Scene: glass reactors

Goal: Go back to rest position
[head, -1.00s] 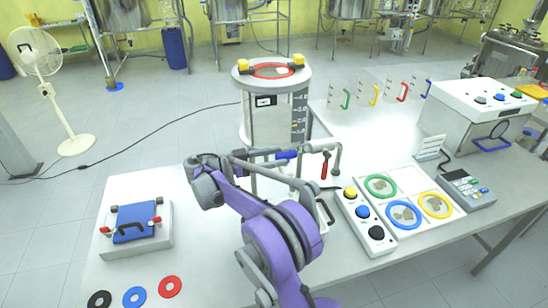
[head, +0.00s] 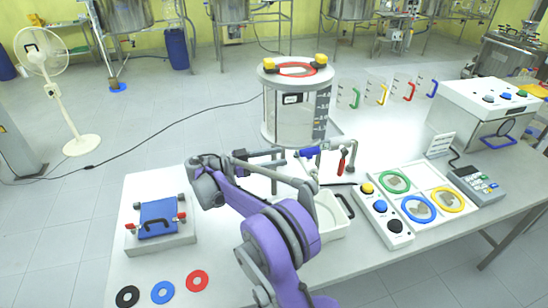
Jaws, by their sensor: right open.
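My right arm comes up from the bottom centre and bends over the white table (head: 235,270). Its right gripper (head: 311,182) is open, in front of the glass reactor (head: 292,115) and over the white tray (head: 330,222). No object shows between its fingers, though they are small and partly overlap the pipes behind. The reactor has a red ring and yellow knobs on top. My left gripper is not in view.
A blue-topped press (head: 158,220) and black, blue and red rings (head: 197,281) are at the left. A button box (head: 381,208), a tray of coloured rings (head: 437,188) and a keypad device (head: 476,184) are at the right.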

